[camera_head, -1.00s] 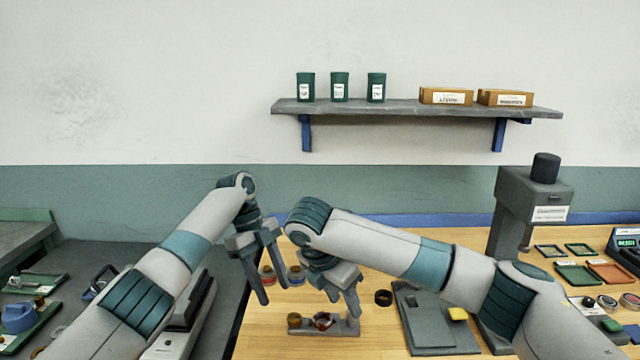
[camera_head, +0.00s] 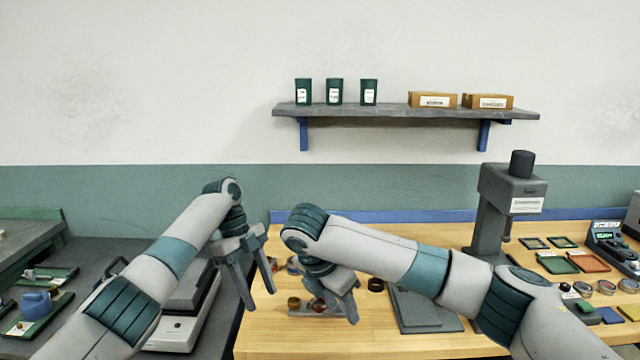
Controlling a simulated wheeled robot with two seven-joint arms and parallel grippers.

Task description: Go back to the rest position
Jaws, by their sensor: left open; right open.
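My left gripper (camera_head: 258,287) is open and empty, with its fingers pointing down over the left edge of the wooden workbench (camera_head: 400,345). My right gripper (camera_head: 335,304) is open, pointing down in front of a small grey fixture (camera_head: 297,311) and partly covering it. A small brass-coloured part (camera_head: 294,301) stands at the fixture's left end. A reddish ring shape shows behind the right gripper's fingers; whether it touches them I cannot tell. A dark ring (camera_head: 375,285) lies on the bench just right of that gripper.
A grey press (camera_head: 492,210) stands right of centre, with a flat grey plate (camera_head: 420,310) beside it. Coloured trays (camera_head: 587,262) and several rings lie at the right. A grey side table with a blue object (camera_head: 37,303) is at the left. A shelf (camera_head: 400,112) hangs above.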

